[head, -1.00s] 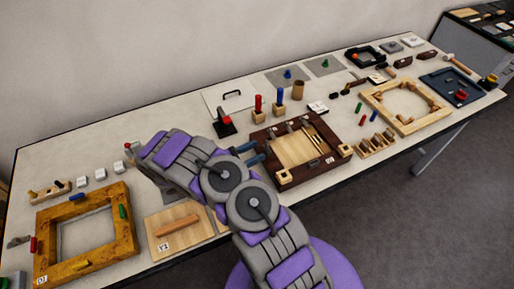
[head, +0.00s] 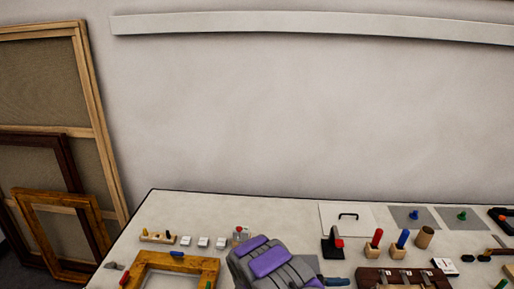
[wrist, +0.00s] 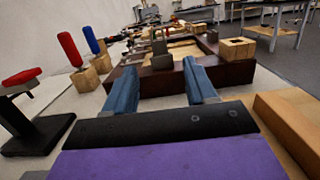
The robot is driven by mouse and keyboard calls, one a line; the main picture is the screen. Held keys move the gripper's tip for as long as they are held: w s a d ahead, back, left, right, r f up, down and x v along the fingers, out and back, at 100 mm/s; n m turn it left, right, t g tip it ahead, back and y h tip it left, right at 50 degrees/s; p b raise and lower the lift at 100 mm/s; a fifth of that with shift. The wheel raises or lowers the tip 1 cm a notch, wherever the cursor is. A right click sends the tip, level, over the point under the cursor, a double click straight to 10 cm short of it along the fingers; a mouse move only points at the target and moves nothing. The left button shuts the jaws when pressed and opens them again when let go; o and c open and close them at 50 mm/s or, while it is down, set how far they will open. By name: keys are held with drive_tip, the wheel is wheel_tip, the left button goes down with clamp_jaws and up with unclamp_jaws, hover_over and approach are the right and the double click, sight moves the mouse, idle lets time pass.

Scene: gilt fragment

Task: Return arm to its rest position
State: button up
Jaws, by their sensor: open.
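My gripper (wrist: 161,88) shows in the wrist view with its two blue-grey fingers spread apart and nothing between them. It points across the table toward a dark brown wooden frame (wrist: 238,72); whether the fingers touch it I cannot tell. In the head view my arm, grey with purple pads, shows at the bottom middle over the table (head: 150,210). Only part of a blue finger shows there, at the arm's right, and the rest of the gripper is hidden or out of frame.
A black stand with a red top (wrist: 22,76) is at the left in the wrist view. Red and blue handles (wrist: 70,50) stand in wooden blocks. A yellow-brown frame (head: 205,265) lies left of my arm. Picture frames (head: 62,90) lean against the wall.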

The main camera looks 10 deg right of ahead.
drive_tip(key=s+r+m+g+y, duration=0.5)
drive_tip(key=s+r+m+y, duration=0.3)
drive_tip(key=r, duration=0.7)
drive_tip(key=s+a+r+m+t+y, duration=0.3)
drive_tip(key=s+a+r+t+y, duration=0.1)
drive_tip(key=s+a, duration=0.5)
drive_tip(key=s+a+r+m+t+y, duration=0.4)
drive_tip(key=s+a+y, duration=0.3)
drive_tip(key=s+a, duration=0.2)
drive_tip(key=shift+a+r, duration=0.15)
drive_tip(key=shift+a, duration=0.8)
